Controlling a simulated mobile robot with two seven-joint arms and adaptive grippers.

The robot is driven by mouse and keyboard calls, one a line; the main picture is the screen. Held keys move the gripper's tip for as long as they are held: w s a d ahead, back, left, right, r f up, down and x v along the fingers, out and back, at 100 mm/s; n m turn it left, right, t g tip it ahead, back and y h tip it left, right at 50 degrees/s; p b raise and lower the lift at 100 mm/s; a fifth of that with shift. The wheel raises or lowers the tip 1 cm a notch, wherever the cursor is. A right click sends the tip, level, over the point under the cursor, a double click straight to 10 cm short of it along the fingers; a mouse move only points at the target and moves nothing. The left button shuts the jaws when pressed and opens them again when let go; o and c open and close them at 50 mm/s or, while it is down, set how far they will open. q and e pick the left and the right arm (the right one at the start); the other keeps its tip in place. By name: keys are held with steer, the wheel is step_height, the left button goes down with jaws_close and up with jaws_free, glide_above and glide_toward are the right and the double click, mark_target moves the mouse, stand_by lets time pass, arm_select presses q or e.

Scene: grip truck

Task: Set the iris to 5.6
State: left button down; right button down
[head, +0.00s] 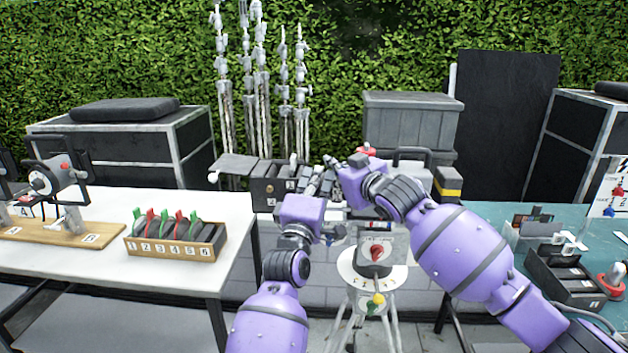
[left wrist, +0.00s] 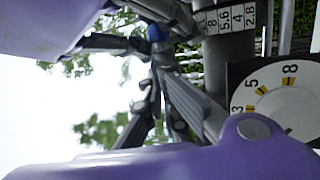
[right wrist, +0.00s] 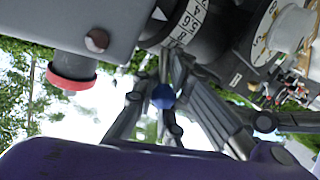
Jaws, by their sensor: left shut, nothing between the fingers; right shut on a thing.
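The iris ring is a pale band on a dark lens barrel, marked 5.6, 4 and 2.8 in the left wrist view (left wrist: 230,19). It also shows in the right wrist view (right wrist: 187,20). A small blue knob (right wrist: 163,96) sits between the fingertips of my right gripper (head: 336,166), which is shut on it. The knob also shows beside the ring in the left wrist view (left wrist: 156,33). My left gripper (head: 326,182) is shut and empty, close to the right one. I cannot tell which ring number meets the index mark.
A numbered dial (left wrist: 285,100) is beside the barrel. A grey housing with a red button (right wrist: 70,80) is close to my right gripper. A white table (head: 180,275) with a numbered rack (head: 175,248) is left; a green table (head: 480,215) is right.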

arm_select(q)
steer(key=shift+d+r, duration=0.1)
steer(key=shift+r, duration=0.2)
arm_select(e)
steer(key=shift+w+d+r, duration=0.1)
steer(key=shift+d+r, duration=0.05)
steer(key=shift+r, duration=0.2)
steer(key=c, duration=2.3)
jaws_free()
steer(key=o, duration=0.5)
steer(key=shift+d+f, duration=0.2)
steer(key=shift+f, duration=0.05)
steer(key=shift+c, duration=0.2)
arm_select(q)
steer(key=shift+w+d+f, duration=0.1)
steer(key=shift+d+f, duration=0.05)
steer(key=shift+d, duration=0.1)
arm_select(e)
steer(key=shift+a, duration=0.1)
arm_select(q)
steer(key=shift+a, duration=0.15)
arm_select(e)
steer(key=shift+a+f, duration=0.1)
steer(key=shift+a, duration=0.05)
